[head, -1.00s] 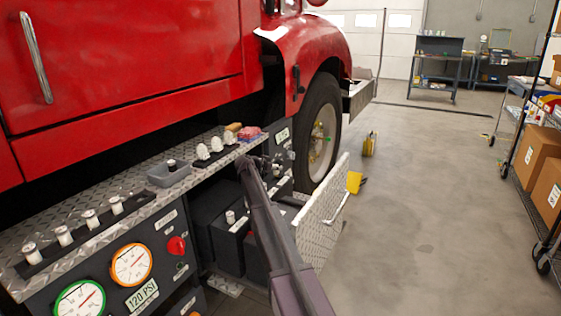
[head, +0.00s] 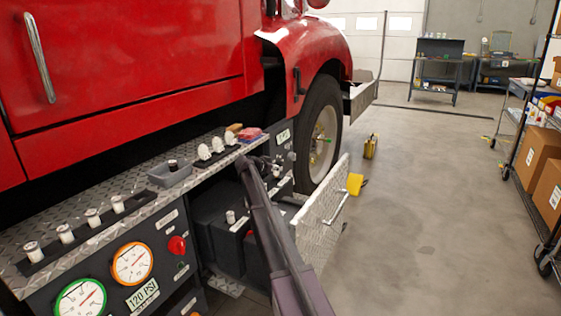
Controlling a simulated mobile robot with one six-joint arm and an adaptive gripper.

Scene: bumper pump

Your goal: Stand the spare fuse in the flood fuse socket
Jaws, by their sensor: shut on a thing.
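My arm reaches up from the bottom middle of the head view. My gripper (head: 277,165) is a small dark shape at its far end, beside the right end of the tread-plate ledge (head: 135,178). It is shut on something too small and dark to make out. No spare fuse can be told apart there. Several pale, capped cylinders that look like fuses (head: 93,217) stand upright in a row on a dark strip (head: 80,238) on the ledge. I cannot tell which place is the flood fuse socket.
A grey tray (head: 160,180) holding a small dark-topped thing stands on the ledge. Beyond it are white bulb-like pieces (head: 218,145) and red and brown things. Below are gauges (head: 132,263) and a recess with a dark box (head: 215,235). A lowered tread-plate panel (head: 318,220) stands at right.

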